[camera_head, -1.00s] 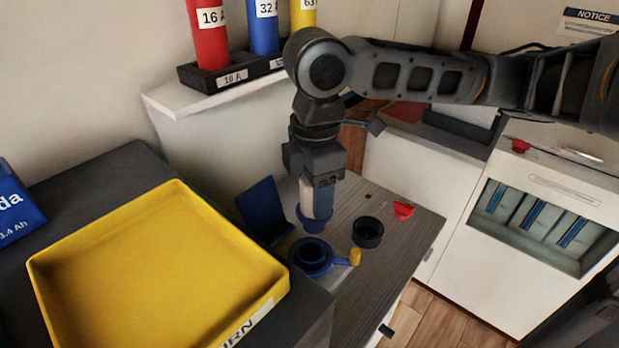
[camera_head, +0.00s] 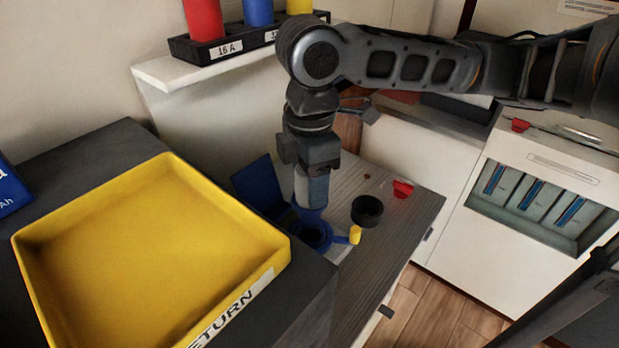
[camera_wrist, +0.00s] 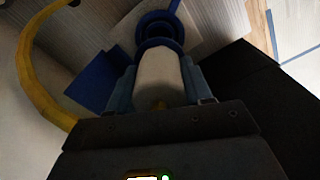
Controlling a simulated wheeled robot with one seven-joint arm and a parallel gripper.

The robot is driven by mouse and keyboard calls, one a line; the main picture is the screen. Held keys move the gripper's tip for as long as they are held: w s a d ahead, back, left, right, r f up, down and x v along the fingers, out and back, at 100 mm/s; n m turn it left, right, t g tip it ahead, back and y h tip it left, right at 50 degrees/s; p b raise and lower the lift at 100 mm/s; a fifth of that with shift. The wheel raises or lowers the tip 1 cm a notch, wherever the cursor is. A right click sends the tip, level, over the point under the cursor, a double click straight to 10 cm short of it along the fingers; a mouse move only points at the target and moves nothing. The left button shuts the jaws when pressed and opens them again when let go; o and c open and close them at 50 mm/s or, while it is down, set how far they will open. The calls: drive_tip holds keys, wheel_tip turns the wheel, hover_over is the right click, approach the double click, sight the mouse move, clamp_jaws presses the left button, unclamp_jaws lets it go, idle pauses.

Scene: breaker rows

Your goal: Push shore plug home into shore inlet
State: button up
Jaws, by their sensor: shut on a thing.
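My gripper (camera_head: 312,190) points down and is shut on the shore plug (camera_head: 309,213), which has a pale body and a blue end. In the wrist view the pale plug body (camera_wrist: 160,77) sits between my fingers. The shore inlet (camera_head: 318,240) is a blue round socket on the grey counter, with a blue flap (camera_head: 258,187) standing open behind it and a yellow-tipped lever (camera_head: 355,235) at its right. The plug's blue end overlaps the inlet's far rim in the head view. Whether it has entered the socket is hidden. The inlet rings (camera_wrist: 159,27) show beyond the plug in the wrist view.
A black round cup (camera_head: 367,210) and a red piece (camera_head: 402,188) lie on the counter right of the inlet. A yellow tray (camera_head: 150,250) stands at the left. A rack (camera_head: 225,45) holds coloured cylinders on the shelf behind. A breaker cabinet (camera_head: 540,200) stands right.

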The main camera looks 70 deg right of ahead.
sight(310, 215)
drive_tip(key=shift+f+b, duration=1.05)
drive_tip(key=shift+f, duration=0.6)
drive_tip(key=shift+f+b, duration=1.85)
drive_tip(key=shift+f, duration=0.5)
drive_tip(key=o, duration=1.5)
drive_tip(key=shift+c, duration=0.2)
drive_tip(key=shift+r, duration=3.95)
drive_tip(key=shift+s, duration=0.1)
